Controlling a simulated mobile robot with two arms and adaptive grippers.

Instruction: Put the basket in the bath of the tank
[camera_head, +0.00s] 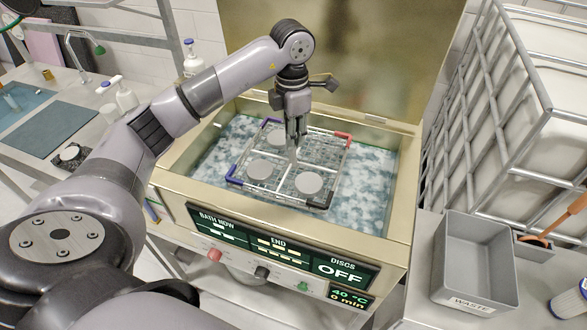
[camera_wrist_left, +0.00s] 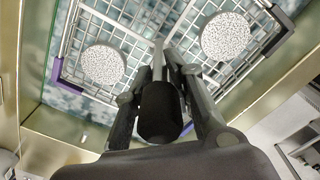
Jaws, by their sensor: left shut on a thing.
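The basket (camera_head: 325,158) is a square wire frame with blue, red and dark corners, holding several pale round discs. It is over the bath (camera_head: 370,165) of the tank (camera_head: 400,250), inside the outline of its walls in the head view. I cannot tell whether it touches the bluish, mottled bath. My left gripper (camera_head: 294,155) points down at the basket's middle and is shut on its central upright part. In the left wrist view the basket's wire grid (camera_wrist_left: 150,20) and two discs show beyond the fingers (camera_wrist_left: 165,75). My right gripper is not in view.
A grey waste bin (camera_head: 475,262) and a tall wire rack (camera_head: 500,120) stand right of the tank. A yellowish panel rises behind the bath. Bottles (camera_head: 122,95) and a dark mat (camera_head: 45,130) are on the left counter. Free bath surface shows around the basket.

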